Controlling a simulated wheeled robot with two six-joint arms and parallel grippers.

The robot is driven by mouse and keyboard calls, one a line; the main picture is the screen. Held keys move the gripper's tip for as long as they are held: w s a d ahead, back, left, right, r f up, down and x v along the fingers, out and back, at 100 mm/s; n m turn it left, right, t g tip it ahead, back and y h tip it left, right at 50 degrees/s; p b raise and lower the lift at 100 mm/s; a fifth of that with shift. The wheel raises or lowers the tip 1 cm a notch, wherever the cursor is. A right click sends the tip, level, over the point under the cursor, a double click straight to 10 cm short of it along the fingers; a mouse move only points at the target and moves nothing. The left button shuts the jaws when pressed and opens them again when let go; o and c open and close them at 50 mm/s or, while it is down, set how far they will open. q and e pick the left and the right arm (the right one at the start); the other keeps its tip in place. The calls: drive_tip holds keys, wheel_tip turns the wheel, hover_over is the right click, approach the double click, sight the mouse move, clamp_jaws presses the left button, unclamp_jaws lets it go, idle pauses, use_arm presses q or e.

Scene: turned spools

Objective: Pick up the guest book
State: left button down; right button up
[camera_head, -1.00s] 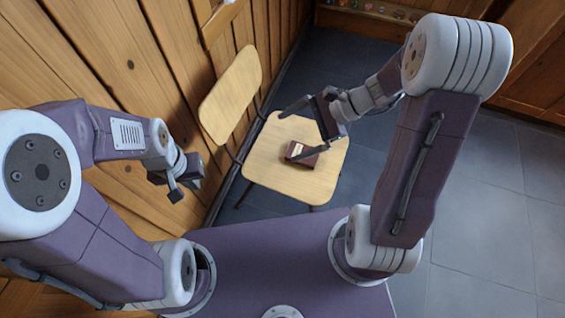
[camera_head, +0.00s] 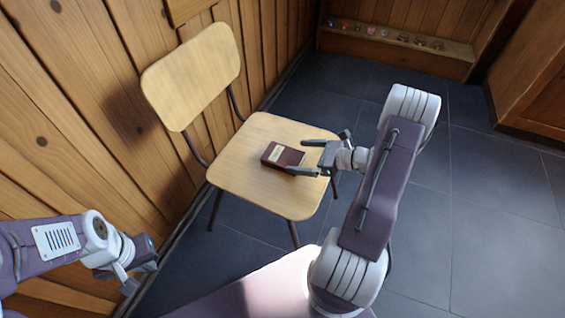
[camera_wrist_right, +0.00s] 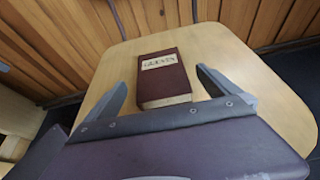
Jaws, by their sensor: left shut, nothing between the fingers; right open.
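The guest book (camera_head: 282,155) is a dark red book with a pale label, lying flat on the wooden seat of a chair (camera_head: 245,185). In the right wrist view the book (camera_wrist_right: 164,80) lies ahead, its near end close to the space between the fingers. My right gripper (camera_head: 297,156) is open at the right side of the book, with one finger on either side of its near end; the fingers (camera_wrist_right: 165,85) hold nothing. I cannot tell whether they touch the book. My left gripper (camera_head: 143,275) is shut and empty, low at the left, away from the chair.
The chair's backrest (camera_head: 193,75) stands at the left near a wooden plank wall (camera_head: 90,110). A low wooden shelf (camera_head: 400,48) with several small items is at the back. Dark tiled floor (camera_head: 480,200) is clear at the right.

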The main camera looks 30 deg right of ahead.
sight(286, 156)
drive_tip(key=shift+b+x, duration=0.3)
drive_tip(key=shift+x, duration=0.8)
drive_tip(key=b+x, duration=0.1)
drive_tip(key=x, duration=0.1)
drive_tip(key=f+b+x, duration=0.1)
drive_tip(key=b+x, duration=0.1)
drive_tip(key=shift+s, duration=0.1)
drive_tip(key=shift+w+a, duration=0.25)
drive_tip(key=shift+w, duration=0.05)
use_arm(q)
wheel_tip(286, 156, down, 5)
drive_tip(key=shift+r, duration=0.1)
